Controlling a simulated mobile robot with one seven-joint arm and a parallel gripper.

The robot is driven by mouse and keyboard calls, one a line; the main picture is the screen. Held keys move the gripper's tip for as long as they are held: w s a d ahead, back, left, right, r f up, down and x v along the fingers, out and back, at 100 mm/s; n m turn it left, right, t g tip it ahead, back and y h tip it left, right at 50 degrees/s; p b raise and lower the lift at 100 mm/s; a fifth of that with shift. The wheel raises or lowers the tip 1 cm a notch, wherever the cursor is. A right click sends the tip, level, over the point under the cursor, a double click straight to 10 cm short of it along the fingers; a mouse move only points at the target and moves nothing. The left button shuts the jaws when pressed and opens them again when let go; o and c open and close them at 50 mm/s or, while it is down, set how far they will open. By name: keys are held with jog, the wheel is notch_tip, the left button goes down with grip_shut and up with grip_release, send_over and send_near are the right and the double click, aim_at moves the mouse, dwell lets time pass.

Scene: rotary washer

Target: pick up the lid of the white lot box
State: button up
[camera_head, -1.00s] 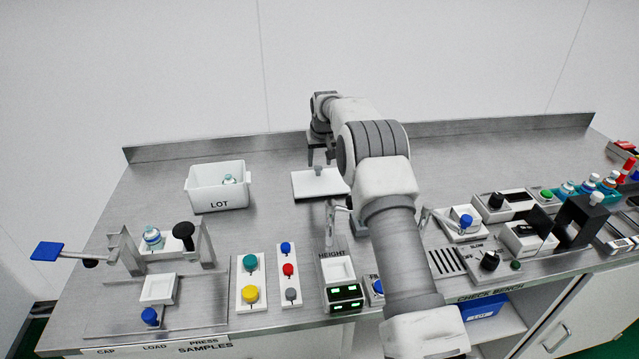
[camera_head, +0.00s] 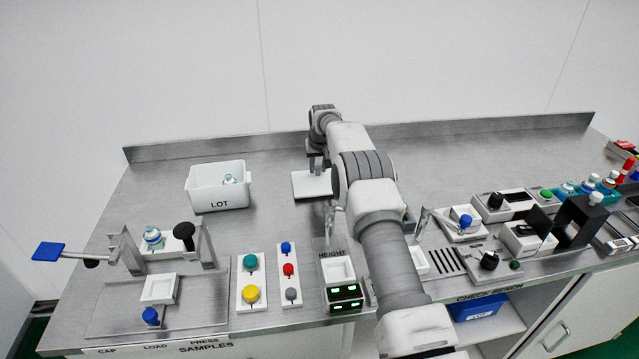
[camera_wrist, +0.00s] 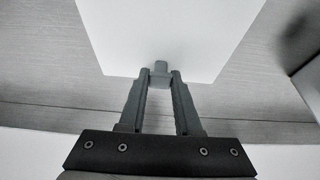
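The white lot box (camera_head: 217,197) stands open at the left rear of the bench, with a small bottle inside. Its flat white lid (camera_head: 301,187) lies on the bench to the right of the box. My gripper (camera_head: 316,170) points down over the lid. In the wrist view the fingers of my gripper (camera_wrist: 160,77) are on both sides of the knob, which fills the gap at the tips. The lid's right part is hidden behind my arm in the head view.
A press fixture (camera_head: 165,245) stands front left. Button panels (camera_head: 251,282) and a height gauge (camera_head: 338,268) line the front edge. Check-bench devices and bottles crowd the right. The back wall ledge (camera_head: 200,147) runs behind the lid. Bench between box and lid is clear.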

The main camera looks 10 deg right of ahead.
grip_shut()
jog(key=shift+r, duration=0.1)
